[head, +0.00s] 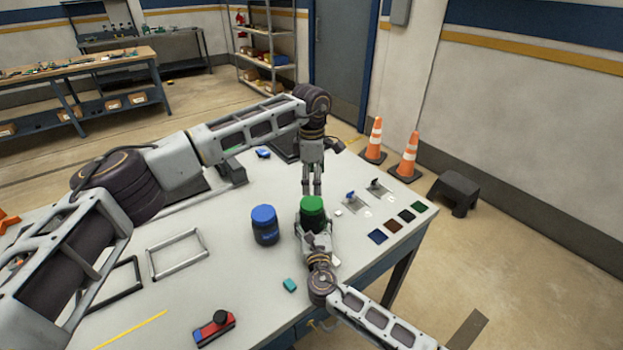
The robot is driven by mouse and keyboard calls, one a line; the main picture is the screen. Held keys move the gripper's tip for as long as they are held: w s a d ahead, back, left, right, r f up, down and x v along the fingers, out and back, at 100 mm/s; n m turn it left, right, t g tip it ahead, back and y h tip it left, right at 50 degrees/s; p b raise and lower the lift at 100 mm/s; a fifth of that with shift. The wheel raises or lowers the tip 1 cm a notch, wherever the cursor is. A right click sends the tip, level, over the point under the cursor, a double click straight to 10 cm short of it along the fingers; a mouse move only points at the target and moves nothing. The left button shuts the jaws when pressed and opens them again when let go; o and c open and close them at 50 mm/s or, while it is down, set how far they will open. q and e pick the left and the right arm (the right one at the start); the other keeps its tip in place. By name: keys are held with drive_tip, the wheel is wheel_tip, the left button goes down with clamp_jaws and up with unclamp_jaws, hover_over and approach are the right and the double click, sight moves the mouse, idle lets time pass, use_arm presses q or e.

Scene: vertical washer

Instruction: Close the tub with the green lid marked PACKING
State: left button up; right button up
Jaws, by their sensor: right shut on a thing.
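A tub with a green top (312,222) stands on the table right of the blue tub. Its bright green lid (312,204) appears to sit on top; whether it is fully seated I cannot tell, and no marking is readable. My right gripper (315,232) comes from the front and is shut on the green tub, hiding its lower part. My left gripper (312,192) points down with its fingertips just above or behind the lid. Its fingers are close together; contact with the lid and jaw state are unclear.
A blue tub (265,226) stands just left of the green one. A teal block (290,285), a red-and-blue device (215,328), a grey frame (178,254) and several coloured squares (393,226) lie on the table (225,285). Cones (408,155) stand beyond the table.

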sight(311, 202)
use_arm(q)
drive_tip(key=n, duration=0.5)
drive_tip(key=shift+a+n, duration=0.15)
drive_tip(key=shift+n, duration=0.15)
drive_tip(key=n, duration=0.5)
drive_tip(key=shift+a+n, duration=0.1)
drive_tip(key=shift+n, duration=0.2)
drive_tip(key=n, duration=0.5)
drive_tip(key=shift+n, duration=0.3)
drive_tip(key=n, duration=0.5)
drive_tip(key=shift+s+a, duration=0.1)
drive_tip(key=shift+f, duration=0.2)
drive_tip(key=shift+f, duration=3.8)
drive_tip(key=shift+c, duration=0.5)
